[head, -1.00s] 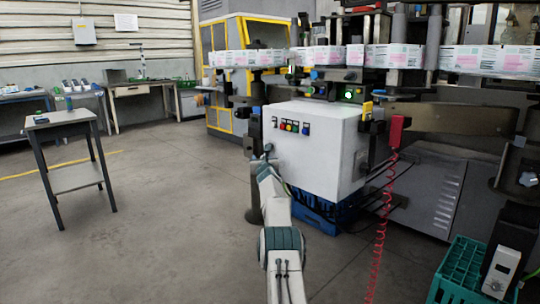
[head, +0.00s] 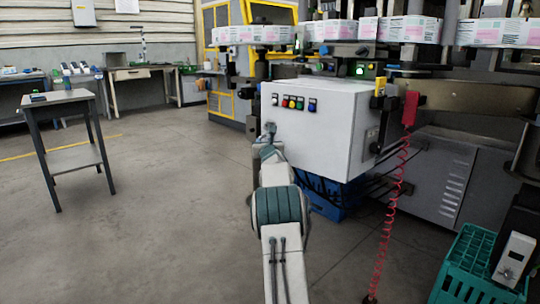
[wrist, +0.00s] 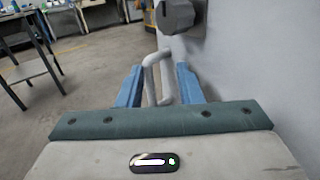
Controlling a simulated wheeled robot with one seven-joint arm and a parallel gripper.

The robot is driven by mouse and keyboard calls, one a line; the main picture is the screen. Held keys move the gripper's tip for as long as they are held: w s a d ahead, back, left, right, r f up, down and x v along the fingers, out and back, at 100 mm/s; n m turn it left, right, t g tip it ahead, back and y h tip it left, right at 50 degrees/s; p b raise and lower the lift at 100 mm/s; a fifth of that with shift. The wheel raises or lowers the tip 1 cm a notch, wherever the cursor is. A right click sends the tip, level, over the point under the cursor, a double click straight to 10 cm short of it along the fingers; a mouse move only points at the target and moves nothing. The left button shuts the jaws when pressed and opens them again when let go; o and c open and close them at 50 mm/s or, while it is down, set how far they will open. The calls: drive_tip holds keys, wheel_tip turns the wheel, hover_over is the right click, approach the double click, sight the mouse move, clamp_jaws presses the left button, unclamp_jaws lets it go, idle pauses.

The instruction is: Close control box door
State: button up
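The white control box (head: 318,125) stands right of centre in the head view, with coloured buttons on its front face. I cannot tell there how far its door is open. My gripper (head: 268,132) is at the box's left edge, small and partly hidden by my arm. In the wrist view my gripper (wrist: 158,86) has its two blue fingers apart. A pale bent handle (wrist: 151,80) stands between the fingers, with narrow gaps seeming to show on both sides. A pale panel (wrist: 225,75) runs along the right of the fingers.
A dark grey knob-like part (wrist: 176,16) is just beyond the handle. A blue crate (head: 328,195) is below the box. A red coiled cable (head: 391,220) and a green crate (head: 466,268) are to the right. The floor to the left is open up to a small table (head: 72,160).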

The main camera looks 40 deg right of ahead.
drive_tip(key=d+v, duration=0.1)
drive_tip(key=v, duration=0.8)
drive_tip(key=shift+s+a+r+p, duration=0.15)
drive_tip(key=shift+s+r+p, duration=0.2)
drive_tip(key=shift+s, duration=0.2)
